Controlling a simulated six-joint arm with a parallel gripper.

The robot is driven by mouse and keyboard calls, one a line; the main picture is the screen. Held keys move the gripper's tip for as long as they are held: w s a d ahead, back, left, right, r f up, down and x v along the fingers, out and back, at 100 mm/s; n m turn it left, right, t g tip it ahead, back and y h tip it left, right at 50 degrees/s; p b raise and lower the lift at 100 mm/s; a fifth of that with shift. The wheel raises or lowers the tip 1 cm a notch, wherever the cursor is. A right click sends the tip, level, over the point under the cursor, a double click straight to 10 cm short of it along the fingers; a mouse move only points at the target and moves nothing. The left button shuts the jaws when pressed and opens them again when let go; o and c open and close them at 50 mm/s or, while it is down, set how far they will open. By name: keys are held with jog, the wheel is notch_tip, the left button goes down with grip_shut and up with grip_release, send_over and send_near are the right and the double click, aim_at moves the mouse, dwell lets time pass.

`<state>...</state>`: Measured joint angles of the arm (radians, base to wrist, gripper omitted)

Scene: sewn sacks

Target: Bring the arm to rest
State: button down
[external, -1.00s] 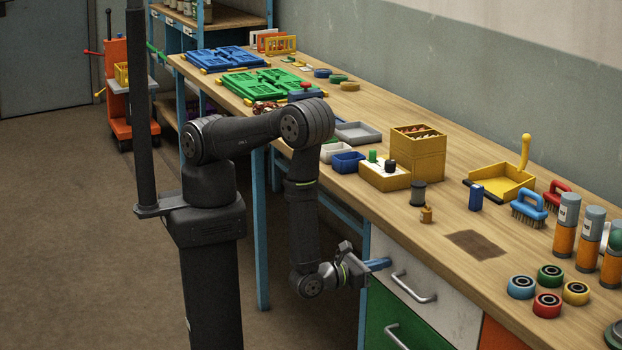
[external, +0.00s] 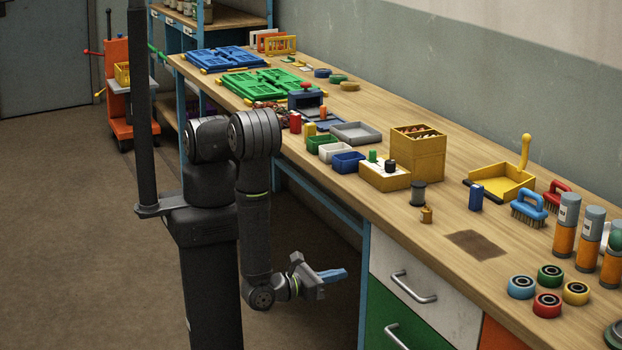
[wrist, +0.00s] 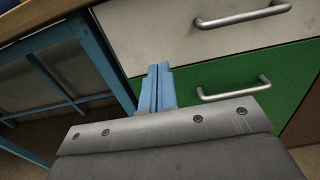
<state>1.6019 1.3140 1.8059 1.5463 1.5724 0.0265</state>
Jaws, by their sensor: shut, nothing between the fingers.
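My gripper (external: 334,275) hangs low in front of the bench, below the tabletop and left of the drawers, in free air. Its blue fingers are together with nothing between them. In the wrist view the closed fingers (wrist: 158,88) point toward the bench front. Behind them are a white drawer (wrist: 200,30) and a green drawer (wrist: 230,90), both closed with metal bar handles. The fingers appear apart from the drawers and handles.
The wooden bench top (external: 400,225) carries several trays, bins, brushes, bottles and coloured rings. A blue bench leg (external: 364,270) stands near my gripper. An orange trolley (external: 117,100) is at the back left. The floor (external: 60,230) to the left is clear.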

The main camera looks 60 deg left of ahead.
aim_at(390, 261)
jog(key=shift+s, duration=0.6)
jog(key=shift+w, duration=0.1)
jog(key=w, duration=1.4)
